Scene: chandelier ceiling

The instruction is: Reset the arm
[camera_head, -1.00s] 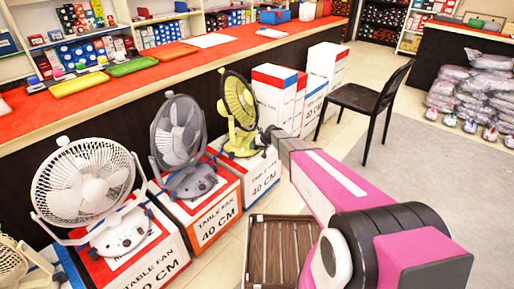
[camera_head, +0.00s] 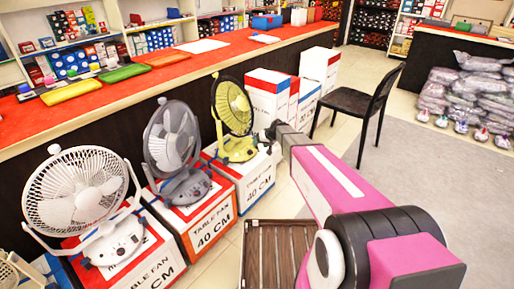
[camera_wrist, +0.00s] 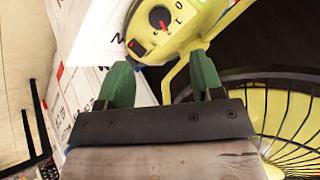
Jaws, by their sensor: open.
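My gripper (camera_head: 272,132) is at the end of my pink and grey arm, just right of the yellow table fan (camera_head: 234,108). In the wrist view my gripper (camera_wrist: 160,76) shows two green fingers spread apart with nothing held between them. The yellow fan's base with a dark knob (camera_wrist: 159,18) lies just beyond the fingertips. Its yellow neck passes close to the right finger; I cannot tell whether they touch. The fan's cage (camera_wrist: 290,115) fills the lower right of the wrist view.
A grey fan (camera_head: 172,140) and a white fan (camera_head: 80,192) stand on boxes along the red-topped counter (camera_head: 110,88). A slatted wooden crate (camera_head: 272,255) sits below my arm. A black chair (camera_head: 350,101) stands behind it.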

